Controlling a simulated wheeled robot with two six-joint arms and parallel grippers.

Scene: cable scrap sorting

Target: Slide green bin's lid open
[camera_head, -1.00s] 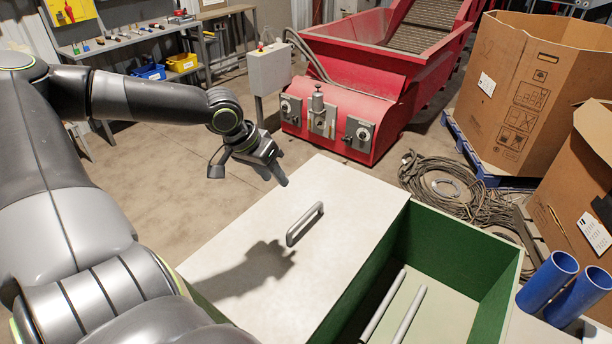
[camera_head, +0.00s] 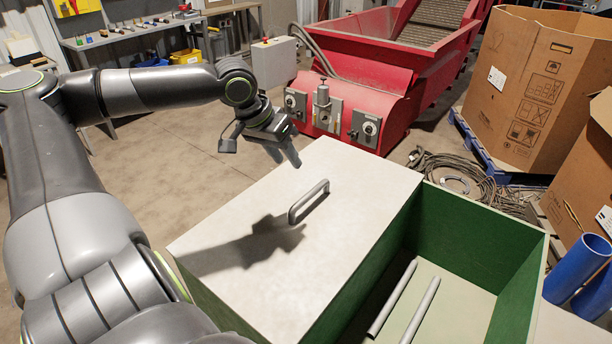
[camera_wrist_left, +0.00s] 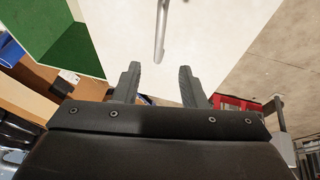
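The green bin (camera_head: 470,240) stands in front of me with a pale lid (camera_head: 345,172) over its left part. Its right part is open and shows two grey rods (camera_head: 393,297) inside. A grey bar handle (camera_head: 309,201) stands on the lid. My left gripper (camera_head: 286,158) hangs above the lid's far left area, left of and apart from the handle. In the left wrist view the two fingers (camera_wrist_left: 160,88) are spread with nothing between them, and the handle (camera_wrist_left: 161,30) lies ahead of them. My right gripper is not in view.
A red machine (camera_head: 350,100) stands behind the bin. Cardboard boxes (camera_head: 530,80) and coiled cable (camera_head: 455,175) are at the right. Blue tubes (camera_head: 578,268) stand beside the bin's right side. A workbench (camera_head: 150,40) is at the back left.

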